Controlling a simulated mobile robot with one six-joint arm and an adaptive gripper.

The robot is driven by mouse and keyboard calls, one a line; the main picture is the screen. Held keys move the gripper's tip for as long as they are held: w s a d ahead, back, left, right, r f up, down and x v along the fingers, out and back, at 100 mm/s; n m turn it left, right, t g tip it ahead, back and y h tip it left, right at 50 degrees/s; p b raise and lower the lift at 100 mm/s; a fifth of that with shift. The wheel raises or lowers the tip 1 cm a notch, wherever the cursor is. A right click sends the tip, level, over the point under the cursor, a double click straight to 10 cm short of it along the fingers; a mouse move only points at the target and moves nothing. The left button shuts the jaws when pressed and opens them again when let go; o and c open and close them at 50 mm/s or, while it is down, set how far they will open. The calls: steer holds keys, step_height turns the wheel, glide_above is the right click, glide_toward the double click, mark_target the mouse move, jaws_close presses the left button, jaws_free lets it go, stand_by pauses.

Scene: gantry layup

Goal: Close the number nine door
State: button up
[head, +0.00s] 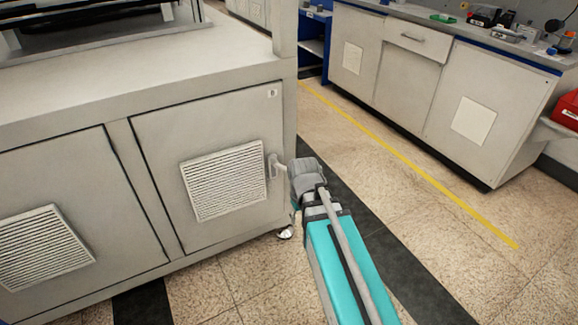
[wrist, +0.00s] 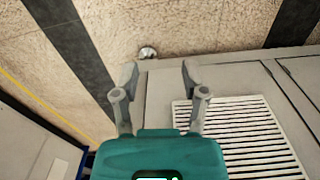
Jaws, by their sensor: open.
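A grey cabinet door (head: 217,125) with a white louvred vent (head: 225,180) fills the right part of the cabinet front in the head view. It looks flush with the frame. A small label (head: 272,93) sits at its top right corner; its figure is too small to read surely. A pale handle (head: 274,166) is on the door's right edge. My gripper (head: 289,178) is just right of the handle, at the cabinet's corner; contact cannot be told. In the wrist view my gripper (wrist: 158,78) has its fingers apart and empty, beside the door, whose vent (wrist: 238,130) shows.
Another vented door (head: 55,190) is left of this one. A caster (head: 284,232) stands under the cabinet corner. Speckled floor with a yellow line (head: 420,178) lies open to the right, before a workbench (head: 430,80).

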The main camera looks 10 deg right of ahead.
mark_target(287, 168)
steer(key=w+r+n+p, duration=0.5)
steer(key=w+n, duration=0.3)
steer(key=w, duration=0.4)
steer(key=w+r+n+t+p, duration=0.1)
steer(key=w+r+n+p, duration=0.4)
steer(key=w+n, duration=0.3)
steer(key=w+r, duration=0.1)
steer(key=w, duration=0.3)
steer(key=shift+d+r+n, duration=0.15)
steer(key=shift+d+n, duration=0.2)
steer(key=shift+n, duration=0.05)
steer(key=f+b, duration=0.4)
steer(key=w+f+b, duration=0.1)
steer(key=f+b, duration=0.8)
steer(key=shift+w+a+f, duration=0.1)
steer(key=shift+w+f, duration=0.2)
steer(key=shift+f, duration=0.05)
jaws_close()
